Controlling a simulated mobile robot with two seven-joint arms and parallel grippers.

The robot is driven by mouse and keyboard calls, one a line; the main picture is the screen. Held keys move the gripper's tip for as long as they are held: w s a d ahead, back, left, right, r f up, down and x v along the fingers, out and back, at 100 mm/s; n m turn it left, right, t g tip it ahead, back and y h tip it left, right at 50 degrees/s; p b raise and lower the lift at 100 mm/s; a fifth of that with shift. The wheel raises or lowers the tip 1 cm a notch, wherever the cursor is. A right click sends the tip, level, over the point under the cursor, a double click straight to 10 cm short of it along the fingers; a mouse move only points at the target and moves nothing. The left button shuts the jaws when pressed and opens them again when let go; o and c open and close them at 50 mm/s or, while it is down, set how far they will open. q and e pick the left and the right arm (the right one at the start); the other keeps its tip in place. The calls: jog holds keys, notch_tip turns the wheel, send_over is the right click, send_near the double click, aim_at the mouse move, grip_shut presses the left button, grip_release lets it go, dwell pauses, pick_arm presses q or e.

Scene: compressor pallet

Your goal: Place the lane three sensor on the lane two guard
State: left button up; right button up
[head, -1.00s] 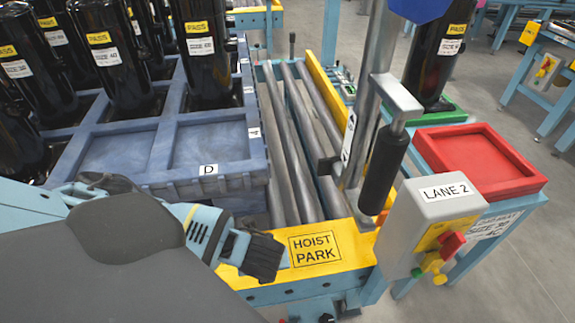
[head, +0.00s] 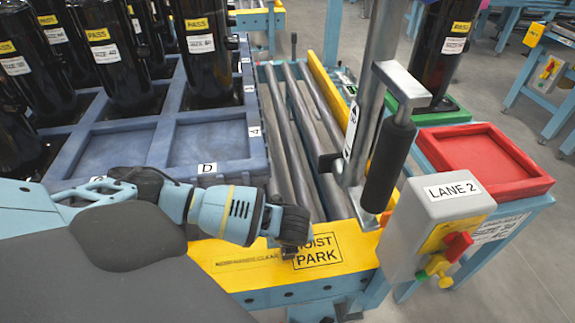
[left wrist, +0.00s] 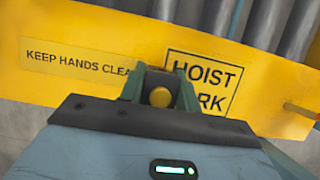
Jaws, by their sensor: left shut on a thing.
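My left gripper (head: 296,226) reaches in from the left and hangs over the yellow plate marked HOIST PARK (head: 318,251). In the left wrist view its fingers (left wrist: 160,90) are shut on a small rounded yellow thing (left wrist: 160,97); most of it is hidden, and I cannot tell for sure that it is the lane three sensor. A grey box labelled LANE 2 (head: 436,205) stands to the right of the gripper, apart from it. A long yellow rail (head: 322,88) runs beside the rollers; no label marks it as the lane two guard. My right gripper is not in view.
A metal hoist post with a black handle (head: 388,165) rises right of the gripper. Steel rollers (head: 290,130) run behind the plate. A blue crate (head: 100,150) with black cylinders stands at left. A red tray (head: 485,160) and a green tray (head: 440,112) are at right.

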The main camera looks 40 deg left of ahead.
pick_arm(q)
jog(key=shift+f, duration=0.4)
jog(key=o, duration=1)
jog(key=shift+f, duration=0.15)
jog(key=shift+d+r, duration=0.1)
jog(key=shift+r, duration=0.4)
jog(key=shift+p+v, duration=1.35)
jog(key=shift+v, duration=4.3)
